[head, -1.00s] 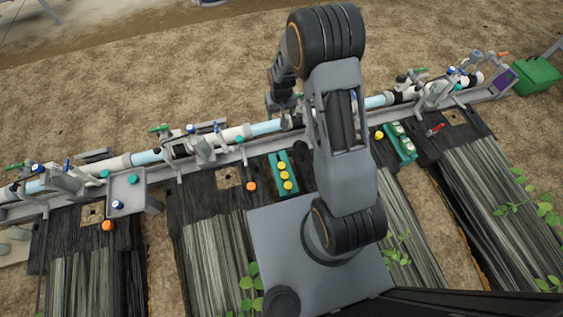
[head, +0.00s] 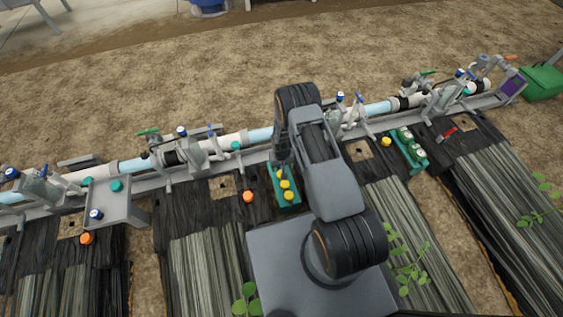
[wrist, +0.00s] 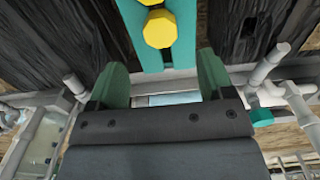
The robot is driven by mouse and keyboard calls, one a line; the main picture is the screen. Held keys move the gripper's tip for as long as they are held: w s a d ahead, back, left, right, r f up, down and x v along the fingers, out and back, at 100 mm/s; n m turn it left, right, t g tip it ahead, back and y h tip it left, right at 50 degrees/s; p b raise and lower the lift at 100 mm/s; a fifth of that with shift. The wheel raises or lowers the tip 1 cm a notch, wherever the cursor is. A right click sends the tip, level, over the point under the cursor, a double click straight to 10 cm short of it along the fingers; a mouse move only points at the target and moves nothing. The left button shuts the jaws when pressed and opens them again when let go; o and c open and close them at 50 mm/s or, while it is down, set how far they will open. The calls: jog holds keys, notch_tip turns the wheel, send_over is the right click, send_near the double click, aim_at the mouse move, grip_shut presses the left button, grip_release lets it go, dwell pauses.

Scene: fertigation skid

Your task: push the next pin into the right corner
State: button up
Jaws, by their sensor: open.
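Several yellow-headed pins (head: 285,185) stand in a teal rack (head: 294,207) left of my arm in the head view. In the wrist view two yellow pin heads show, the nearer one (wrist: 160,29) whole and the other cut by the top edge, in the teal rack (wrist: 131,24). My gripper (wrist: 160,78) is open and empty, its green fingers apart, with the near pin beyond the fingertips. In the head view my arm hides the gripper. A single yellow-headed pin (head: 386,141) stands by the right square opening (head: 358,151) in the black mat.
A pipe run (head: 235,141) on a grey rail with valves lies behind the rack. Orange caps (head: 248,197) sit on the mats. A grey tray (head: 110,208) stands left; a teal holder with white items (head: 412,150) and a red-handled tool (head: 446,135) lie right.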

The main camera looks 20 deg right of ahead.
notch_tip(320, 180, down, 8)
jog(key=b, duration=0.3)
dwell(0.3)
jog(key=c, duration=1)
jog(key=shift+r, duration=0.15)
jog(key=shift+r+p, duration=2.1)
jog(key=shift+r, duration=0.95)
